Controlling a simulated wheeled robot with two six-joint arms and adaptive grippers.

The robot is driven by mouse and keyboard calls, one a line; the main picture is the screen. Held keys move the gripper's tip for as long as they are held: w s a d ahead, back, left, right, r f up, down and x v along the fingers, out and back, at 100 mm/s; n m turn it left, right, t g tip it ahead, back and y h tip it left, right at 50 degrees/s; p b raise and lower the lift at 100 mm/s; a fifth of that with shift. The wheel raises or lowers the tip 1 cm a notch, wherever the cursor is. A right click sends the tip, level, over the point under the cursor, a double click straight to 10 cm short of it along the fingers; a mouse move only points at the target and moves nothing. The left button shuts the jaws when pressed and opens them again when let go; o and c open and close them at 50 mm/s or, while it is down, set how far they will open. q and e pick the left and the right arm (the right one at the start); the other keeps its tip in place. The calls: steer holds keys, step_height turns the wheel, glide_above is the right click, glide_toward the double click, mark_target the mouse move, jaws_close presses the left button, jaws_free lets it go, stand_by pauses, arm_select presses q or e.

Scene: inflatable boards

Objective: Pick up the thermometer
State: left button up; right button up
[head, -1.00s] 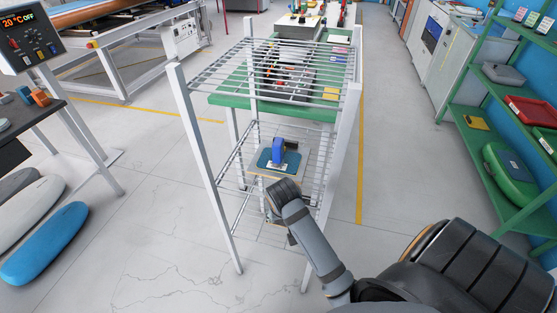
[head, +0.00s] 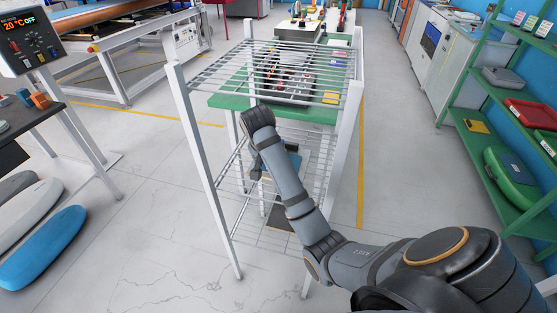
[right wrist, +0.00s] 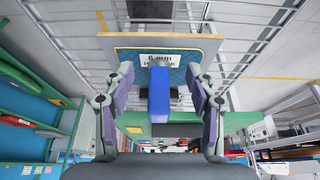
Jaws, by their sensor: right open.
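The thermometer, a blue upright body (right wrist: 159,103), stands in the middle of the right wrist view. It is on a teal sample pad (right wrist: 127,63) with a white "6 mm" label, on a tan-edged board (right wrist: 206,44). My right gripper (right wrist: 160,77) is open, with one finger on each side of the thermometer and a gap visible on both sides. In the head view my right arm covers the thermometer; only a bit of the teal pad (head: 295,160) shows beside it. My left gripper is not in view.
The board rests on a shelf of a white wire rack (head: 183,110), whose upper wire shelf and posts surround my right arm. A green-topped table (head: 225,101) stands behind. A green shelf unit (head: 483,118) is at right.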

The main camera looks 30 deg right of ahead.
steer(key=shift+w+d+f+b, duration=0.15)
steer(key=shift+w+d+b, duration=0.2)
steer(key=shift+w+d, duration=0.2)
steer(key=shift+w+d+f+b, duration=0.15)
steer(key=shift+w+d+b, duration=0.2)
steer(key=shift+d, duration=0.2)
steer(key=shift+w+d+r, duration=0.1)
steer(key=shift+w+r, duration=0.05)
steer(key=shift+w, duration=0.05)
steer(key=shift+w+d+b, duration=0.15)
steer(key=shift+d+b, duration=0.1)
steer(key=shift+b, duration=0.05)
steer(key=w+d, duration=0.2)
steer(key=shift+d, duration=0.35)
steer(key=x, duration=0.3)
steer(key=shift+a, duration=0.1)
steer(key=shift+r, duration=0.1)
jaws_close()
